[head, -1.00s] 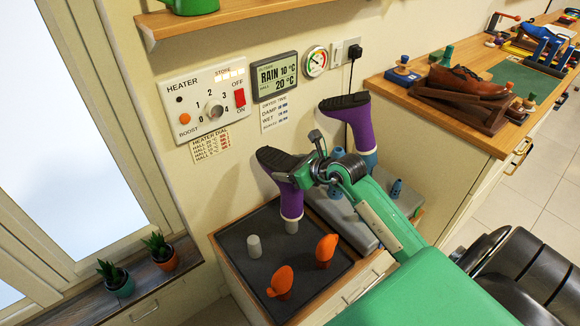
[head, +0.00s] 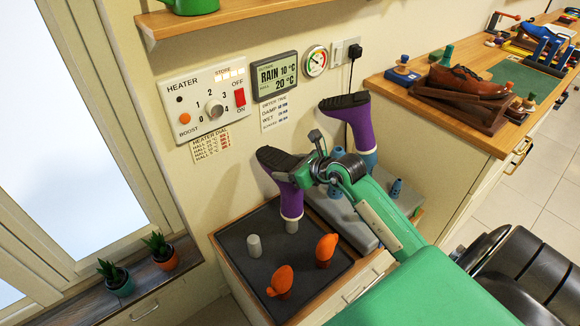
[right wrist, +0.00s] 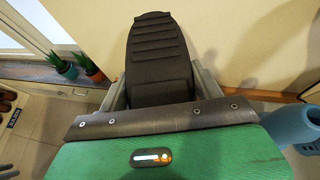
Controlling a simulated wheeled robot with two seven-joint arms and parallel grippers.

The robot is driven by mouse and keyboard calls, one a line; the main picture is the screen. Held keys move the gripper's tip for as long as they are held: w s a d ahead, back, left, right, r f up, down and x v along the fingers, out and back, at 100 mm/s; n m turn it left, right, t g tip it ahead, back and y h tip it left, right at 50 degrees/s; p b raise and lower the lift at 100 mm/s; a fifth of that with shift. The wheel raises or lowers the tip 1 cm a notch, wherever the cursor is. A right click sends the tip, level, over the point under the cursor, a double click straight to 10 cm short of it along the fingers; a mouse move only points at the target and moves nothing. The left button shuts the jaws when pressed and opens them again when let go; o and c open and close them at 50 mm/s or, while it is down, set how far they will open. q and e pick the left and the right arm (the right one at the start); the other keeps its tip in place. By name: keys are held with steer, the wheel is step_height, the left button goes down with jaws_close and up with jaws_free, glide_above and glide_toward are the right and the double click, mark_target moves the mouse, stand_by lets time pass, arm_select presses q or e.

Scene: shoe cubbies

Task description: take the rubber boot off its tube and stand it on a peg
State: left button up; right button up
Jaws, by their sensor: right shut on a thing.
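A purple rubber boot (head: 291,201) with a black sole is held upside down, its opening facing down, over a grey peg (head: 291,227) in the dark tray. The peg's lower part shows; how far the boot is down over it is hidden. My right gripper (head: 301,176) is shut on this boot near its foot. In the right wrist view the boot's sole (right wrist: 160,60) lies between the fingers. A second purple boot (head: 364,127) sits upside down on a blue tube (head: 370,160) of the grey dryer (head: 345,214). My left gripper is not in view.
The tray (head: 228,262) also has a bare grey peg (head: 254,246) and two orange pieces (head: 326,250) near the front. Other blue tubes (head: 396,189) stand bare. The heater panel wall is close behind; a shelf (head: 230,18) hangs above. A workbench (head: 440,111) stands at right.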

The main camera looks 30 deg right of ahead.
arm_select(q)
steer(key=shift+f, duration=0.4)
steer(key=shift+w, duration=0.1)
